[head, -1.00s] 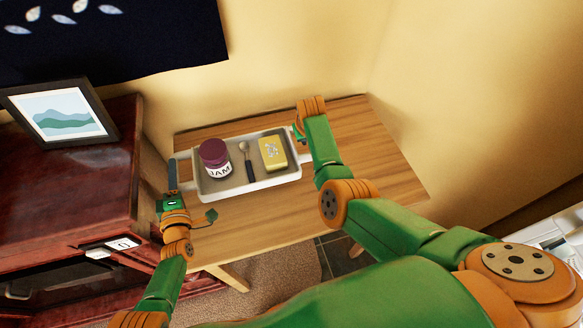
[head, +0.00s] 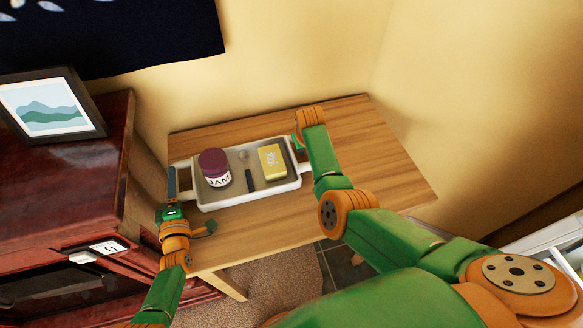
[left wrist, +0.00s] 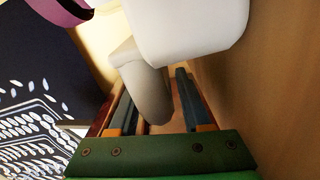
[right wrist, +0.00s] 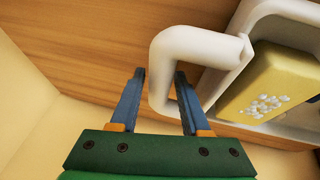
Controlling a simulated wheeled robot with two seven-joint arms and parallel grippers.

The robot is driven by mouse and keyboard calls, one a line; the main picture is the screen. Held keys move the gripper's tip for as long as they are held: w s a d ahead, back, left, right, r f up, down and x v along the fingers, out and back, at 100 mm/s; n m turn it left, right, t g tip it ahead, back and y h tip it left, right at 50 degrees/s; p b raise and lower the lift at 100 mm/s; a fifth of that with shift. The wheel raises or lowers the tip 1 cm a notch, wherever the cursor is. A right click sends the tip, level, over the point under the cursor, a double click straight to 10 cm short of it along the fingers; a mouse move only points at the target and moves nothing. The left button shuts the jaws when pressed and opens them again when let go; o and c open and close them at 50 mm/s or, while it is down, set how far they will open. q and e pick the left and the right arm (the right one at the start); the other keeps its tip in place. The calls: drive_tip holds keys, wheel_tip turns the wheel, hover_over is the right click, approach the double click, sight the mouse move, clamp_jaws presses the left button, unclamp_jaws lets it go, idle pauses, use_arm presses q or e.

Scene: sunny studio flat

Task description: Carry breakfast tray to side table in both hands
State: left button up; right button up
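The breakfast tray (head: 262,197), pale with white handles, is level over the wooden side table (head: 385,165). I cannot tell whether it touches the top. It carries a jam jar (head: 215,170), a spoon (head: 247,170) and a yellow butter block (head: 272,162). My left gripper (head: 172,185) is at the tray's left handle; the left wrist view shows this handle (left wrist: 146,85) between its fingers. My right gripper (head: 298,145) is at the right handle, partly hidden by my arm; the right wrist view shows that handle (right wrist: 165,75) between its fingers.
A dark red cabinet (head: 70,185) with a framed picture (head: 45,105) stands close on the left of the table. Yellow walls (head: 300,50) close off the back and right. The table's right part is bare.

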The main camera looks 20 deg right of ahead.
use_arm(q)
drive_tip(key=shift+o, duration=0.4)
drive_tip(key=shift+s+r, duration=0.15)
drive_tip(key=shift+r, duration=0.05)
use_arm(e)
drive_tip(key=shift+o, duration=0.5)
drive_tip(key=shift+s+r, duration=0.15)
drive_tip(key=shift+r, duration=0.05)
use_arm(q)
drive_tip(key=shift+s+f, duration=0.1)
drive_tip(key=shift+s, duration=0.15)
drive_tip(key=s, duration=1.1)
drive_tip(key=shift+s+a, duration=0.15)
drive_tip(key=shift+s, duration=0.1)
use_arm(e)
drive_tip(key=v, duration=1.2)
use_arm(q)
drive_tip(key=o, duration=0.6)
use_arm(e)
drive_tip(key=shift+s, duration=0.1)
